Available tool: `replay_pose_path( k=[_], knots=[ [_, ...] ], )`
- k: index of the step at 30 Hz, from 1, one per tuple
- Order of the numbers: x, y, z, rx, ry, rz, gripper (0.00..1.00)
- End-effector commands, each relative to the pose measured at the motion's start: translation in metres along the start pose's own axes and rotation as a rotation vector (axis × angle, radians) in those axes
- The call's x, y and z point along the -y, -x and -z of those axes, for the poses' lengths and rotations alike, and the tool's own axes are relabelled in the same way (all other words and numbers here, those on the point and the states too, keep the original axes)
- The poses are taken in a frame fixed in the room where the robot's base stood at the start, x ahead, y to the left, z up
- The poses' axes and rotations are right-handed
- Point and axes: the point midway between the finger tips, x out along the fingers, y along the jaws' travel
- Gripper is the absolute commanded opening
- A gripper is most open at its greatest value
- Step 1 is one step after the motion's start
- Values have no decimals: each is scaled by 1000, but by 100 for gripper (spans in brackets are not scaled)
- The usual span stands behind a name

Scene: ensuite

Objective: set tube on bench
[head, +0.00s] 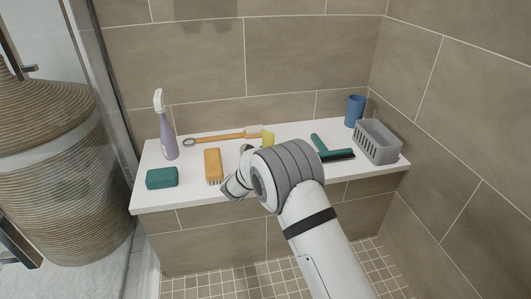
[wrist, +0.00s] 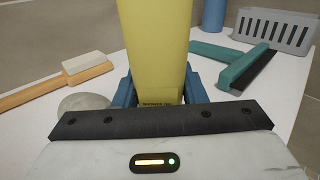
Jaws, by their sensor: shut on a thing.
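My gripper (wrist: 155,92) is shut on a yellow tube (wrist: 155,45), which stands up between the blue fingers in the wrist view. In the head view only a small yellow part of the tube (head: 268,137) shows past my wrist, over the white bench (head: 200,195). My arm hides the fingers there. I cannot tell whether the tube's lower end touches the bench top.
On the bench are a purple spray bottle (head: 168,130), green sponge (head: 162,178), orange brush (head: 213,166), long wooden-handled brush (head: 220,138), green squeegee (head: 330,150), blue cup (head: 355,111) and grey basket (head: 377,142). A grey rounded thing (wrist: 84,102) lies left of the gripper.

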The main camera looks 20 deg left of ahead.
Motion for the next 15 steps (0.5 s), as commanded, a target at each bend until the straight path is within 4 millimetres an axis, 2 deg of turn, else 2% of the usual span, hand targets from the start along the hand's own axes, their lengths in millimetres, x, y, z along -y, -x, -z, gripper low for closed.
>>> replay_pose_path(
  k=[6,7,15],
  knots=[
    [0,0,2,0,0,1,10],
    [0,0,2,0,0,1,39],
    [0,0,2,0,0,1,59]
  ],
)
